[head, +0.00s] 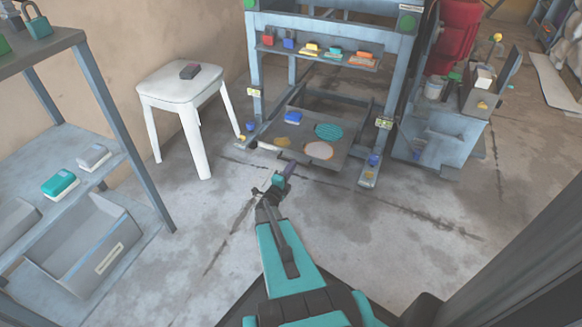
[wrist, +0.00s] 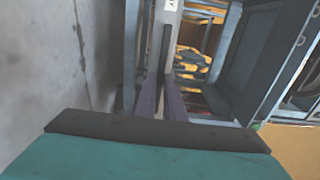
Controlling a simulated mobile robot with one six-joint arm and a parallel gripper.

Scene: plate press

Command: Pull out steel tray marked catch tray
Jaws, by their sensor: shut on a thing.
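The steel catch tray (head: 345,152) is a flat grey plate low at the foot of the press, jutting out at its front. A blue block (head: 292,118), a teal patterned disc (head: 328,131), a pinkish disc (head: 318,150) and yellowish patches lie on it. My gripper (head: 289,168) is at the tray's front left edge. In the wrist view its two purplish fingers (wrist: 161,88) are shut on a dark bar (wrist: 165,50), seemingly the tray's handle. A pale label (wrist: 170,6) beyond it shows only a letter like Y. The fingers partly hide the grip.
The press frame (head: 256,75) stands around the tray, with a shelf (head: 325,57) of small coloured items above. A white stool (head: 180,88) is at left, a shelf rack (head: 70,145) nearer left, and a grey cabinet (head: 440,140) at right. The floor in front is clear.

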